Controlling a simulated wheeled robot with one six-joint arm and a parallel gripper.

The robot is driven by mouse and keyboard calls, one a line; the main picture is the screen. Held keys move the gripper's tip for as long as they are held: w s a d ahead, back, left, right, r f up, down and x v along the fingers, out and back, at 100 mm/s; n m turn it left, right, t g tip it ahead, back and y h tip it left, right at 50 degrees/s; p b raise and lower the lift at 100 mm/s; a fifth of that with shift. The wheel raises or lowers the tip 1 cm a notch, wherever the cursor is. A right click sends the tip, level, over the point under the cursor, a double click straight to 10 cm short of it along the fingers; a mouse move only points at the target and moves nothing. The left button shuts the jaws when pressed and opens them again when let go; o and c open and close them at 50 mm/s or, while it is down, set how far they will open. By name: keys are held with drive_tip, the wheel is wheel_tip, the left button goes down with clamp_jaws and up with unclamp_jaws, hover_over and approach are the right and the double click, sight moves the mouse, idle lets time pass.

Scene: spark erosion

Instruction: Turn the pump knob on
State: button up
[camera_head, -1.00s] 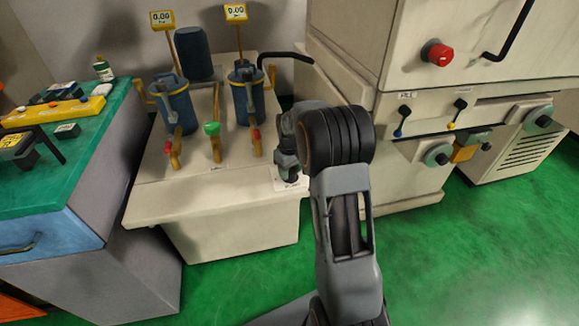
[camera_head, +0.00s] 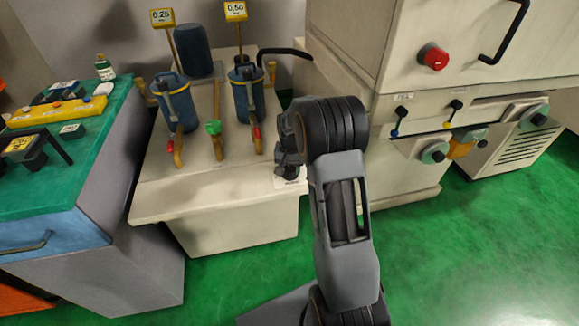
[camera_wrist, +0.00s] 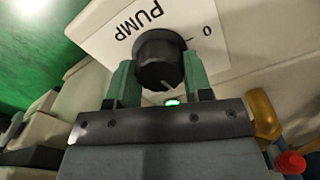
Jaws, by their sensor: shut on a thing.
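The black pump knob (camera_wrist: 158,58) sits on a white label plate (camera_wrist: 110,38) marked PUMP and 0 in the wrist view. My gripper (camera_wrist: 161,70) is shut on the knob, one green finger on each side of it. A pale mark on the knob's face points toward the bottom of the picture, away from the 0. In the head view my gripper (camera_head: 287,165) is at the right front of the pale tank, and my wrist hides the knob.
Two blue filter canisters (camera_head: 174,100) (camera_head: 256,98) and several pipes with red or green valve handles (camera_head: 213,127) stand on the tank (camera_head: 210,185). Two yellow gauges (camera_head: 162,17) (camera_head: 235,11) read 0.25 and about 0.50. A pale machine (camera_head: 400,175) stands close on the right.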

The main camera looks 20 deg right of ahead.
sight(290, 167)
drive_tip(key=shift+m, duration=0.6)
drive_tip(key=o, duration=0.9)
wheel_tip(290, 167, up, 14)
drive_tip(key=shift+f+p, duration=0.1)
drive_tip(key=shift+p, duration=0.95)
